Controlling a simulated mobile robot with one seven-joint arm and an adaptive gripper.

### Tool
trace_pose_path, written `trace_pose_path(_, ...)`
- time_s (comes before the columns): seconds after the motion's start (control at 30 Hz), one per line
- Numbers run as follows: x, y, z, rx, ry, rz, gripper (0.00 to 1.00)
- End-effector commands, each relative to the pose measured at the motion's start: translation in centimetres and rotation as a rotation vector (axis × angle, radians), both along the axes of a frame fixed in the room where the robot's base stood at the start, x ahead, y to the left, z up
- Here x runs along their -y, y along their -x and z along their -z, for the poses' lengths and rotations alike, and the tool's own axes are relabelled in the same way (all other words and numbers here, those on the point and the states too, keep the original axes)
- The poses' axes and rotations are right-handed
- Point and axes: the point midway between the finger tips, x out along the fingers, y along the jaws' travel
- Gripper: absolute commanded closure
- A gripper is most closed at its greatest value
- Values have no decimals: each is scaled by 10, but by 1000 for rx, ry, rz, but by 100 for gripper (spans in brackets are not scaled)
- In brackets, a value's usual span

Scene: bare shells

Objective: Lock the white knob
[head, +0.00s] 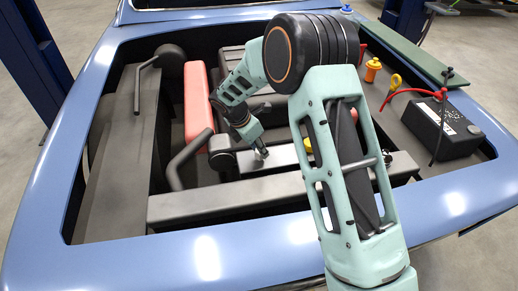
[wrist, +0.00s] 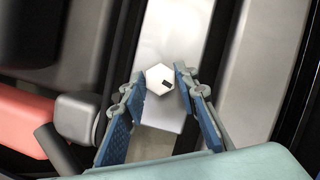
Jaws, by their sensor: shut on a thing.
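The white knob (wrist: 155,98) is a hexagonal cap with a small dark mark near its right edge. It sits on a pale grey metal bar in the wrist view. My gripper (wrist: 160,78) has its two blue-padded fingers on either side of the knob, shut on it. In the head view my gripper (head: 261,156) reaches down to the grey block in the middle of the engine bay. The knob is small and mostly hidden by the fingers there.
The blue car body (head: 205,255) surrounds the bay. A red block (head: 197,100) and dark pipes lie left of my gripper.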

Motion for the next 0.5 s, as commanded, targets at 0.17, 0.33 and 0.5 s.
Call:
trace_pose_path(0.17, -2, -1, 1, 0, 0, 169, 96)
trace_pose_path(0.33, -2, -2, 0, 1, 1, 332, 96)
trace_pose_path(0.5, -2, -3, 1, 0, 0, 494, 96)
